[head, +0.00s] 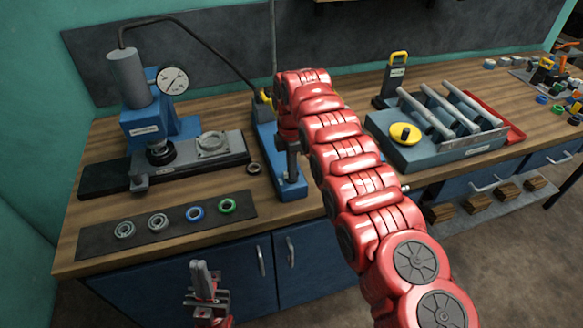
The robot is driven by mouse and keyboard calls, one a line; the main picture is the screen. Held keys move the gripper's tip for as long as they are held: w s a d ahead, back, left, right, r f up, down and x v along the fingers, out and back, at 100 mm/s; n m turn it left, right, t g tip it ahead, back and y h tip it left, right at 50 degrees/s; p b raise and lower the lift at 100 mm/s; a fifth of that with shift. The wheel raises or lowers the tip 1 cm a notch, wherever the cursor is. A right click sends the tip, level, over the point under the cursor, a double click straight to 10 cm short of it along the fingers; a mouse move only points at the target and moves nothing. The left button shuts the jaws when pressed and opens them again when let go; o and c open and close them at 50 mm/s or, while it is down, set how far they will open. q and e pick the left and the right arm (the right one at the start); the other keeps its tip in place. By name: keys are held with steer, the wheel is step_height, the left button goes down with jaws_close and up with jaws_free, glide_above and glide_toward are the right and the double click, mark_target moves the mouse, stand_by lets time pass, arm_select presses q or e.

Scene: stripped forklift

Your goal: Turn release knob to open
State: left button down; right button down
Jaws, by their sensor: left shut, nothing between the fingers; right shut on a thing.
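A blue hand pump (290,190) stands on the bench in the middle of the head view, with a black hose running from a yellow fitting at its back to the press at left. My red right arm covers much of the pump. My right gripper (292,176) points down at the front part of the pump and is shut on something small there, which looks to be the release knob. The fingers hide the knob, so I cannot see how far it is turned. My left gripper (203,276) is shut and empty, pointing up in front of the bench, well below the pump.
A blue press (130,95) with a round gauge (173,80) stands at left. Several rings lie on a dark mat (100,241) before it. At right is a grey-blue box (400,155) with a yellow disc and rods. Blue cabinets lie below.

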steer(key=shift+f, duration=0.1)
stand_by(0.5)
steer(key=c, duration=0.9)
jaws_free()
steer(key=shift+a+r, duration=0.1)
steer(key=shift+r, duration=0.45)
step_height(320, 180, up, 2)
steer(key=shift+r, duration=0.25)
step_height(320, 180, up, 14)
steer(key=p, duration=1.5)
steer(key=shift+f, duration=0.1)
